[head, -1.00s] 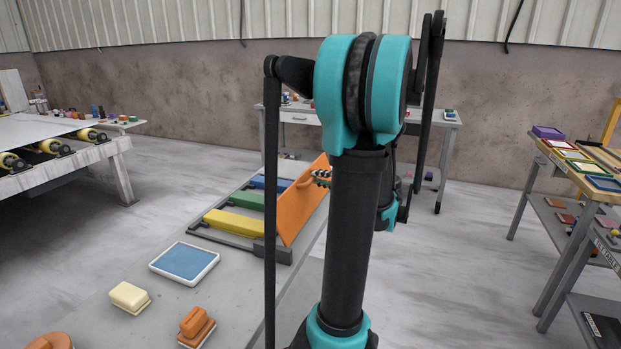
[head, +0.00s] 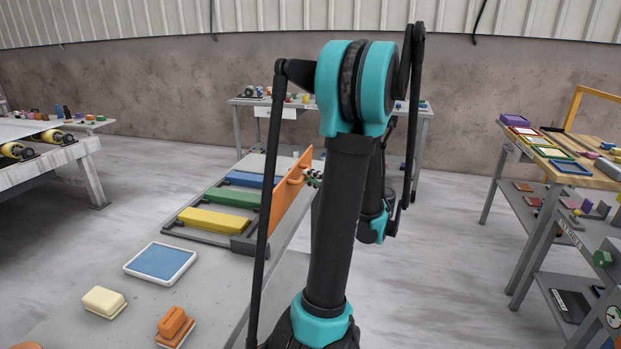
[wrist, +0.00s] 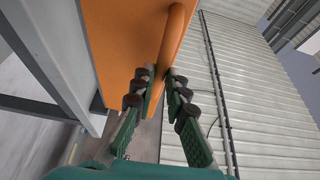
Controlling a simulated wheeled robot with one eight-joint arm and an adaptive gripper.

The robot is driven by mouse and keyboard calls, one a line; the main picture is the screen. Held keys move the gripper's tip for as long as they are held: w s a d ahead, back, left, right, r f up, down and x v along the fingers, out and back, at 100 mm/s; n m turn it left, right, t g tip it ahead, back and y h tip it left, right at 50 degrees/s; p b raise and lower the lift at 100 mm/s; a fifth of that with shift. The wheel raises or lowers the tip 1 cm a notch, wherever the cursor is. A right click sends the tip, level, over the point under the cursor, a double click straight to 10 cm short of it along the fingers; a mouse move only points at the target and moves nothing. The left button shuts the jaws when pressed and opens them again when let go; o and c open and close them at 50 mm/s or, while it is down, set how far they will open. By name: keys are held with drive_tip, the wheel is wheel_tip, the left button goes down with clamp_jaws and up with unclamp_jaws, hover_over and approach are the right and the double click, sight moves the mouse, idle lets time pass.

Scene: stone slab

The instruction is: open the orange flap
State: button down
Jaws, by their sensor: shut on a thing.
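The orange flap (head: 283,203) stands raised on edge, roughly upright, at the right end of a row of coloured flaps on the slab. My gripper (head: 313,178) is at the upper far part of the orange flap, partly hidden behind my arm. In the wrist view the orange flap (wrist: 120,40) fills the upper left. Its bar handle (wrist: 174,42) runs down between the fingers of my gripper (wrist: 160,78), which are closed on it.
Yellow (head: 214,220), green (head: 233,198) and blue (head: 250,180) flaps lie flat beside it. A blue-topped tray (head: 160,262), a cream block (head: 104,302) and an orange block (head: 175,326) lie on the near slab. A shelved workbench (head: 560,190) stands right.

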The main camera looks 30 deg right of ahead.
drive_tip(key=shift+a+f, duration=0.35)
drive_tip(key=c, duration=1.5)
unclamp_jaws()
drive_tip(key=shift+w, duration=0.15)
drive_tip(key=shift+c, duration=0.2)
drive_tip(key=shift+d, duration=0.15)
drive_tip(key=v, duration=1.2)
